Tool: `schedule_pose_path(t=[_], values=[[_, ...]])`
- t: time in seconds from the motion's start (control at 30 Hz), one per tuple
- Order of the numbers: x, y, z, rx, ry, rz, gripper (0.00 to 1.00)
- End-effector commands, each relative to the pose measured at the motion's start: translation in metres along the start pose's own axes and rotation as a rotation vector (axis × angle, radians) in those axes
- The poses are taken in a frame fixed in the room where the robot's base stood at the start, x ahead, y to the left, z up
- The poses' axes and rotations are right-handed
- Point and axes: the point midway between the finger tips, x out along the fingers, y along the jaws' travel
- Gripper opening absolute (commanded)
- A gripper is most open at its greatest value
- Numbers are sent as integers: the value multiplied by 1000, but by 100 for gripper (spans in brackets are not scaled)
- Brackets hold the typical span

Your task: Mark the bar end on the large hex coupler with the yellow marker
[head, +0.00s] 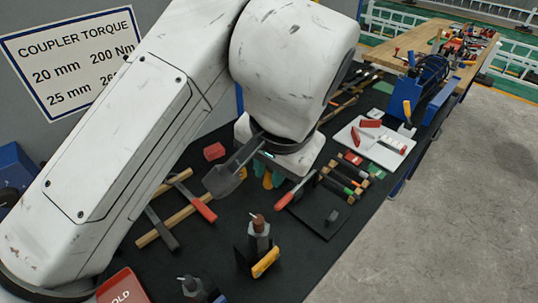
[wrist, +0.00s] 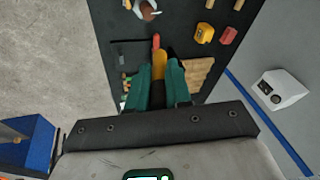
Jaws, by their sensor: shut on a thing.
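My gripper (head: 268,180) hangs over the black bench mat in the head view, mostly hidden behind my wrist. In the wrist view its teal fingers (wrist: 163,88) are closed around a yellow marker (wrist: 158,66), which points away from the camera. A large grey hex coupler (head: 259,240) stands upright nearer the head camera, with a rusty brown bar end (head: 258,223) at its top. It appears to be the coupler at the top edge of the wrist view (wrist: 146,9). My gripper is apart from it. The marker's tip is hard to make out.
A yellow-handled item (head: 265,262) is at the coupler's base. A smaller coupler (head: 190,286) stands at the front. A marker rack (head: 345,182) and a white tray (head: 374,143) lie to the right. Red-handled tools and wooden strips lie around my gripper.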

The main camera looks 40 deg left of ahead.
Motion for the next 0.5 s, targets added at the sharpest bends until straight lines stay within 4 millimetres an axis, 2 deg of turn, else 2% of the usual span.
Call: schedule_pose_path(t=[0.17, 0.5], values=[[-3, -7, 3, -1, 2, -8, 0], [22, 0, 10, -1, 1, -7, 0]])
